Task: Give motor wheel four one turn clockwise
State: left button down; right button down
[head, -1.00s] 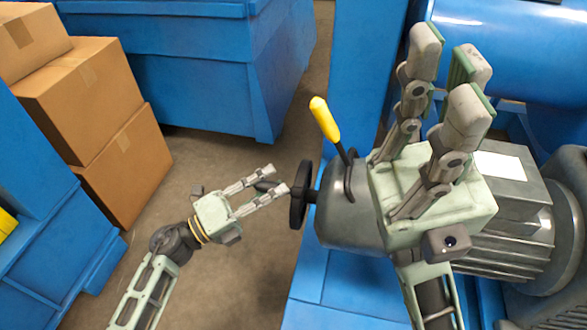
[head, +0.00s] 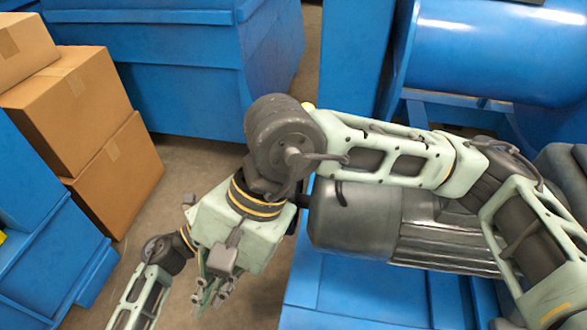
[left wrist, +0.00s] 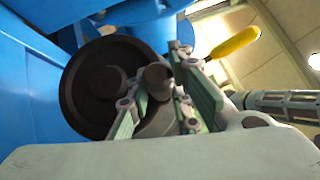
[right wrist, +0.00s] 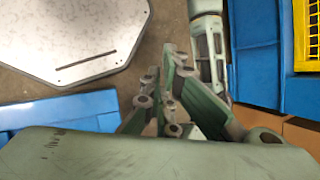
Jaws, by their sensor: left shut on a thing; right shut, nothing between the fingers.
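The motor wheel (left wrist: 78,88) is a black disc with a hub and a knob-like handle (left wrist: 157,76), facing me in the left wrist view. My left gripper (left wrist: 162,98) is shut on that handle, its green-padded fingers on either side. In the head view my right arm covers the wheel and my left gripper. The grey motor (head: 350,222) shows right of them. My right gripper (head: 212,295) points down in front of the wheel, and in the right wrist view its fingers (right wrist: 168,85) are shut with nothing between them.
Cardboard boxes (head: 85,120) and blue bins (head: 170,85) stand left and behind. Bare floor (head: 185,170) lies between them and the motor.

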pick_arm(q)
jog(key=shift+a+f, duration=0.1)
jog(key=shift+f, duration=0.1)
pick_arm(e)
jog(key=w+d+r+n+t+h, duration=0.1)
jog(key=w+d+t+h, duration=0.15)
jog(key=w, duration=0.45)
jog(key=w+d+r+t+h, duration=0.1)
jog(key=w+d+r+t, duration=0.1)
jog(key=w+d+t, duration=0.35)
jog(key=w+d+r+n+t+h, duration=0.1)
jog(key=w+t+h, duration=0.1)
jog(key=w, duration=0.6)
jog(key=x, duration=1)
jog(key=shift+w+d+r, duration=0.15)
jog(key=shift+d, duration=0.25)
